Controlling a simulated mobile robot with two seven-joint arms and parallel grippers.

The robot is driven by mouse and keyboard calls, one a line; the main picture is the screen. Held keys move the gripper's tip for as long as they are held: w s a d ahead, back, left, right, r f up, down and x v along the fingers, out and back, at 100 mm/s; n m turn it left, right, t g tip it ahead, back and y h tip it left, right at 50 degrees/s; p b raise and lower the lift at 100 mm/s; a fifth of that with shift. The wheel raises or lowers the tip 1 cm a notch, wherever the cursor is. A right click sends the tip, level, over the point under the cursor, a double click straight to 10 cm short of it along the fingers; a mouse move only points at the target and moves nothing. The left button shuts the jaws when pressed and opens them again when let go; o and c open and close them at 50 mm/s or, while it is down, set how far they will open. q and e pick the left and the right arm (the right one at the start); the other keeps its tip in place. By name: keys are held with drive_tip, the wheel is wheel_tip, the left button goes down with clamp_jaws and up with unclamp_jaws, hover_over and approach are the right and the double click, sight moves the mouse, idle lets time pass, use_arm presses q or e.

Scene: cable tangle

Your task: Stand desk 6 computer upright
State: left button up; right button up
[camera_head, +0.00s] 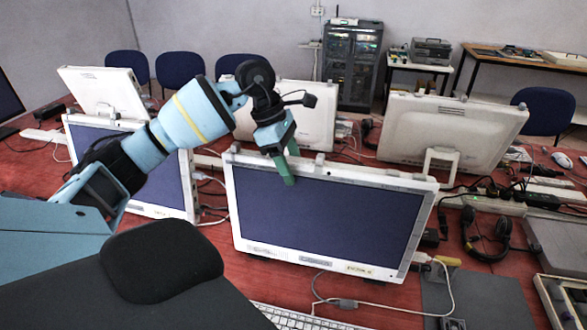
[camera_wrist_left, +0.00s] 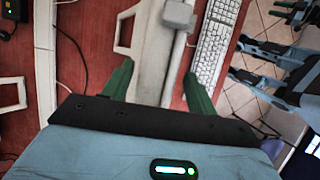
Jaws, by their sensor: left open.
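A white-framed all-in-one computer (camera_head: 325,215) with a dark screen faces me in the middle of the red desk. Its screen tilts back somewhat; I cannot read its labels well enough to tell the desk number. My left gripper (camera_head: 287,165) is over its top edge, left of centre. One green finger hangs in front of the screen and the other is behind the edge. In the left wrist view the open fingers (camera_wrist_left: 157,85) stand on either side of the computer's pale top edge (camera_wrist_left: 154,62), with gaps visible.
Another computer (camera_head: 130,172) stands close on the left, partly behind my left arm. A computer seen from behind (camera_head: 450,130) stands at the back right. A keyboard (camera_head: 290,318) lies in front, also visible in the wrist view (camera_wrist_left: 212,45). Headphones (camera_head: 487,235) and cables lie right.

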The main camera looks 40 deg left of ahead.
use_arm(q)
drive_tip(key=v, duration=0.6)
drive_tip(key=shift+s+r, duration=0.1)
drive_tip(key=shift+r, duration=0.05)
idle(0.3)
